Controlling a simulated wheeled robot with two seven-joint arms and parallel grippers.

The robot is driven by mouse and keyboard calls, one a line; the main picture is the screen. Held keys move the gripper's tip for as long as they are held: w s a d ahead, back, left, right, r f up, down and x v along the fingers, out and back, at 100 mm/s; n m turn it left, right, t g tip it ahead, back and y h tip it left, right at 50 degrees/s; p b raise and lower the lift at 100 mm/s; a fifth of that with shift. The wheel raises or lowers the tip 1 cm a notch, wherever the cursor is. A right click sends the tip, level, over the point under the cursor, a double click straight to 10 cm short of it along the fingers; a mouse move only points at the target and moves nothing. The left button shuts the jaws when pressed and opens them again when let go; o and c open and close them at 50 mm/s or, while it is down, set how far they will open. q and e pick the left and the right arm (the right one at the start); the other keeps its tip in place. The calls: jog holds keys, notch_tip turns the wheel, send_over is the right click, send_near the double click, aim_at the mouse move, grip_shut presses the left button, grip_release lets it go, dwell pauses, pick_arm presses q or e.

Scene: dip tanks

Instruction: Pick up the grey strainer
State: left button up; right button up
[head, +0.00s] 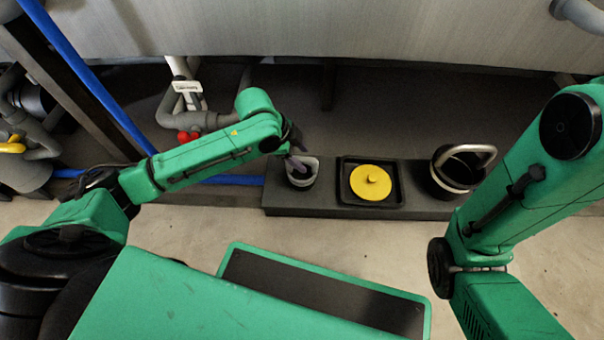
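A small round vessel with a light grey rim (304,182) stands at the left end of a low dark ledge; it looks like the grey strainer, but its inside is partly hidden. My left gripper (297,163) reaches in from the left, with its dark fingers pointing down at the vessel's rim. I cannot tell whether the fingers are open or shut, or whether they touch it. My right arm comes in at the right, and its gripper is out of view.
On the dark ledge (320,205), a black square tray (350,195) holds a yellow lidded disc (371,183). A larger black pot (440,183) with a grey arched handle stands to its right. Grey pipes with red valves (188,136) are behind my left arm.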

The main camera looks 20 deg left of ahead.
pick_arm(q)
grip_shut()
dwell(1.3)
